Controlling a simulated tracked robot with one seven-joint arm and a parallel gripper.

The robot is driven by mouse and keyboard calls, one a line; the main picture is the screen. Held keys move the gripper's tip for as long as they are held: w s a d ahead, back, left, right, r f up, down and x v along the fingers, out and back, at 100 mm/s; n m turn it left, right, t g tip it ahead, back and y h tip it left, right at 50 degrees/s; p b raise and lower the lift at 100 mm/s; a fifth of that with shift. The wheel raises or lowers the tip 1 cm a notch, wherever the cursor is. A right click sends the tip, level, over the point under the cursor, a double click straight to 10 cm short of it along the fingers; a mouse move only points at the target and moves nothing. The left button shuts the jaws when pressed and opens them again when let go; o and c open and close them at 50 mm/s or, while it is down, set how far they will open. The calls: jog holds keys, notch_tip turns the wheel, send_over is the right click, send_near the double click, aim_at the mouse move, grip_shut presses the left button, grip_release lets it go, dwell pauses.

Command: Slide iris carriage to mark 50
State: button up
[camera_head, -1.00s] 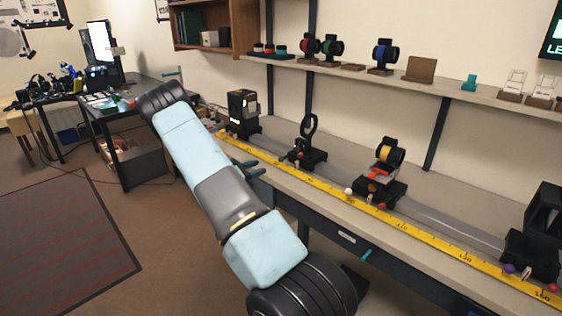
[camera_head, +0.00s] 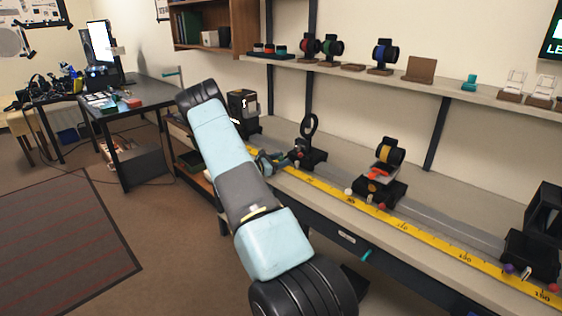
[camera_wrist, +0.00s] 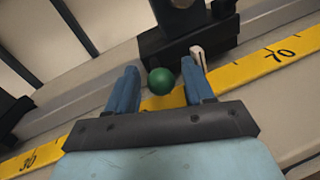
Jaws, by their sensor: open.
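The likely iris carriage (camera_head: 310,155), a black block with an upright black ring, sits on the rail in the head view. The wrist view shows a black carriage (camera_wrist: 190,38) with a green ball knob (camera_wrist: 160,81) and a small white piece (camera_wrist: 198,57) at its front. My gripper (camera_wrist: 158,76) is open, its blue fingers on either side of the green knob; I cannot tell whether they touch it. In the head view my gripper (camera_head: 268,161) is just left of the ring carriage. The yellow scale (camera_wrist: 240,74) shows 70 to the right; the gripper hides its middle part.
A second carriage (camera_head: 378,185) with a yellow-faced mount stands farther right on the rail. A black box-like unit (camera_head: 243,108) stands at the left end. Another black block (camera_head: 530,250) is at the right end. A shelf (camera_head: 425,83) with optics runs above the bench.

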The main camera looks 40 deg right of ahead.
jog(key=shift+c, duration=0.5)
grip_shut()
